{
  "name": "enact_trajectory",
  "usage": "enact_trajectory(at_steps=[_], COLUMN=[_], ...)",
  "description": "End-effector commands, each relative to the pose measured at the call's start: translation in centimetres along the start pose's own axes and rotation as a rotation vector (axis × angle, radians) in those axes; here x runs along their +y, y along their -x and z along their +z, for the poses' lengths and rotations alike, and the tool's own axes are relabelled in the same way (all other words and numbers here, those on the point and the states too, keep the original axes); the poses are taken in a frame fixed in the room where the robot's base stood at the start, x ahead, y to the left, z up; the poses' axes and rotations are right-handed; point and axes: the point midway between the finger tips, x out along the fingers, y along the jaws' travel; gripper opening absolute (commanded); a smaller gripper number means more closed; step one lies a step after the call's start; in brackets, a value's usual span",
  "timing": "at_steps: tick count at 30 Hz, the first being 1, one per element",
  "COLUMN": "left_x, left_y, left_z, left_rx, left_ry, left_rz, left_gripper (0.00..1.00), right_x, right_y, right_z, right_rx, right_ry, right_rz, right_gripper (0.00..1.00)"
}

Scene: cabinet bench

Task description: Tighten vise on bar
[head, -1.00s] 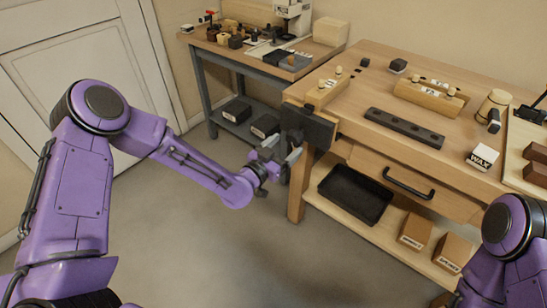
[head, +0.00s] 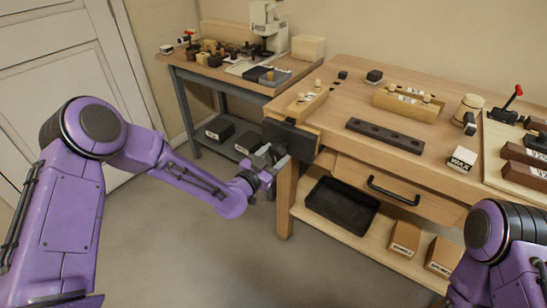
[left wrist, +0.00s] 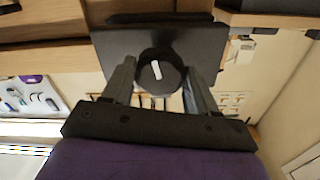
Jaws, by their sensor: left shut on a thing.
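The vise (head: 291,140) is a dark plate on the left front end of the wooden bench, with a light wooden jaw block (head: 307,101) behind it at the top. My left gripper (head: 268,160) is at the front of the vise. In the left wrist view, its two fingers (left wrist: 160,80) are shut on a round dark knob (left wrist: 152,84) with a white mark, in front of the dark plate (left wrist: 205,45). I cannot tell whether a bar sits between the jaws. My right arm is at the lower right; its gripper is out of view.
The bench top (head: 345,105) holds a dark strip with holes (head: 385,136), a wooden rack (head: 407,104), a mallet (head: 467,110) and a WAX block (head: 462,159). A black tray (head: 342,206) lies on the shelf below. The floor left of the bench is clear.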

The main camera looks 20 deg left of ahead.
Motion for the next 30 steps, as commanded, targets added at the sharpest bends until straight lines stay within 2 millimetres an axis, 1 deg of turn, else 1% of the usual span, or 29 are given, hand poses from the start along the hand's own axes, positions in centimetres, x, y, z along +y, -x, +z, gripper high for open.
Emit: enact_trajectory(at_steps=[7, 12, 15, 21, 27, 30], left_x=[0.1, 0.2, 0.0, 0.0, 0.1, 0.1], left_y=[0.0, 0.0, 0.0, 0.0, -0.1, -0.1], left_z=[0.1, 0.2, 0.1, 0.1, 0.2, 0.2], left_rx=[-0.002, -0.001, -0.002, -0.002, -0.002, -0.003], left_ry=[-0.016, -0.169, -0.197, -0.199, -0.349, -0.382], left_rz=[0.001, 0.003, 0.000, 0.000, 0.003, 0.001], left_gripper=[0.31, 0.31, 0.31, 0.31, 0.31, 0.31], right_x=[0.0, -0.1, -0.1, -0.1, -0.1, -0.1], right_y=[-0.1, -0.6, -0.6, -0.6, -1.4, -1.4], right_z=[0.0, 0.3, 0.2, 0.3, 0.6, 0.6], right_rx=[0.000, 0.000, 0.000, 0.000, 0.000, 0.000], right_ry=[0.000, 0.000, 0.000, 0.000, 0.000, 0.000], right_rz=[0.000, 0.000, 0.000, 0.000, 0.000, 0.000], right_gripper=[0.43, 0.43, 0.43, 0.43, 0.43, 0.43])
